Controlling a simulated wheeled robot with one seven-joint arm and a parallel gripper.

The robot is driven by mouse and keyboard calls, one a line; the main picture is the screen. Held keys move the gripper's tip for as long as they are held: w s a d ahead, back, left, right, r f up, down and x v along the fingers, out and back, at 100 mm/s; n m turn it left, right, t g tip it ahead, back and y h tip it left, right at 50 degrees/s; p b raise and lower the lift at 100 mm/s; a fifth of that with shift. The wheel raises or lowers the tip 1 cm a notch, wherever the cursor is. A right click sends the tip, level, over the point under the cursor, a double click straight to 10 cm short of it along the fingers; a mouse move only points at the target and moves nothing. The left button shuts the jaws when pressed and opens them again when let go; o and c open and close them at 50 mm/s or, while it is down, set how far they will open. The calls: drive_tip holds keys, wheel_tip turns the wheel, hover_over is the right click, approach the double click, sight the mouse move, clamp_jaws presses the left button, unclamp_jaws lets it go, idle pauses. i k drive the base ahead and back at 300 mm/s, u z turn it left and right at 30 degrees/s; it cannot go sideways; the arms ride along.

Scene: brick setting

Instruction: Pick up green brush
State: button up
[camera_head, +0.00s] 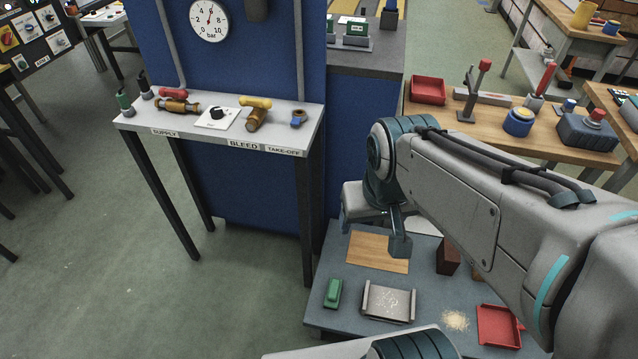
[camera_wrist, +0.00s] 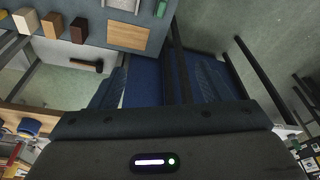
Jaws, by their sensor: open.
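The green brush (camera_head: 333,293) lies on the grey-blue low table (camera_head: 345,321), near its left edge. Part of it also shows at the top edge of the wrist view (camera_wrist: 161,8). My gripper (camera_head: 400,245) is above the table's far part, over the wooden board, apart from the brush. In the wrist view my gripper (camera_wrist: 158,78) has its two dark fingers spread with nothing between them. My arm hides the right part of the table in the head view.
A valve bench (camera_head: 222,125) stands behind left.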

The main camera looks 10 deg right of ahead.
sight(333, 293)
drive_tip(key=k, duration=0.5)
drive_tip(key=u, duration=1.9)
drive_tip(key=i, duration=1.85)
drive_tip(key=z, duration=3.25)
drive_tip(key=i, duration=0.5)
drive_tip(key=z, duration=0.05)
